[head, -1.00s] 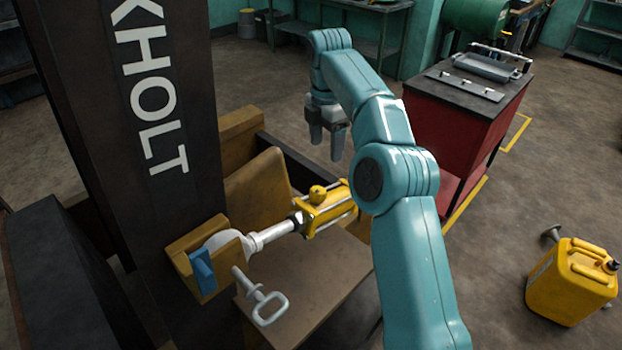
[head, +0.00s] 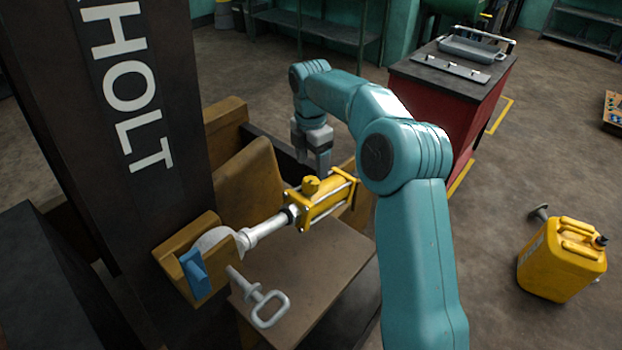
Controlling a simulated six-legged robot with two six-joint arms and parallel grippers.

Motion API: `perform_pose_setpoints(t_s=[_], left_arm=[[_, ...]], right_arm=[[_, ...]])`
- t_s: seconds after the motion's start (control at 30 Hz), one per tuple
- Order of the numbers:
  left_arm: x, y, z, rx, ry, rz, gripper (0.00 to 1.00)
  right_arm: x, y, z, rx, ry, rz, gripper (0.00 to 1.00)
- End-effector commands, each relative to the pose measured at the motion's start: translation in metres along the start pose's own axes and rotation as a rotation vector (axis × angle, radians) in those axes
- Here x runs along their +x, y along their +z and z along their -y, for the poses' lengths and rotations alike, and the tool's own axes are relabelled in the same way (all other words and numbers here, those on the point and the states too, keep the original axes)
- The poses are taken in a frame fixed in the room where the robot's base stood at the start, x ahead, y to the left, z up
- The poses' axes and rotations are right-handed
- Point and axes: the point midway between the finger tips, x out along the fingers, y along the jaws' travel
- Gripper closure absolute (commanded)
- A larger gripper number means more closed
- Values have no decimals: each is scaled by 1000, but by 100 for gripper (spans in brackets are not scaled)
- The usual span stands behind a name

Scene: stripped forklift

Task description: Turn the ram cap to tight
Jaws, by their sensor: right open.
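The ram is a yellow cylinder (head: 329,199) with a bright rod (head: 266,229) that slopes down left into a yellow bracket (head: 172,249). A round yellow knob (head: 310,185) sits on top of the cylinder, and a dark collar (head: 291,215) rings the rod end. I cannot tell for sure which part is the cap, nor whether it is tight. My right gripper (head: 313,161) points down, open, just behind and above the cylinder, with its fingers partly in front of dark frame parts. No contact with the ram shows. My left gripper is not in view.
A loop-handled grey pin (head: 265,302) and a blue piece (head: 195,271) are by the bracket. A tall dark mast (head: 150,215) stands at left. A brown board (head: 325,262) lies below the ram. A red cabinet (head: 440,120) and yellow can (head: 560,262) stand right, with open floor between.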

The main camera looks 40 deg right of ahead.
Motion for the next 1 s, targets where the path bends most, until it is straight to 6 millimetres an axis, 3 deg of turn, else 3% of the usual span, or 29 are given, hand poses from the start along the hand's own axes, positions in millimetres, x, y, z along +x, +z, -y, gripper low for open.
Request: perform_pose_setpoints(t_s=[0.1,0.3,0.63,0.67,0.8,0.83,1.0], left_arm=[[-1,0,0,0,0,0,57],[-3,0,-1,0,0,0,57],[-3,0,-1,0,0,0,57],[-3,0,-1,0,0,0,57],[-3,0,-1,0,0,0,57],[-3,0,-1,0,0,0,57],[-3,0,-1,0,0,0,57]], right_arm=[[23,0,0,1,-3,0,29],[47,0,-2,1,-2,0,29],[52,0,-4,0,0,0,29],[52,0,-4,0,0,0,32],[52,0,-3,0,0,0,78],[52,0,-3,0,0,0,85],[52,0,-3,2,-1,0,85]])
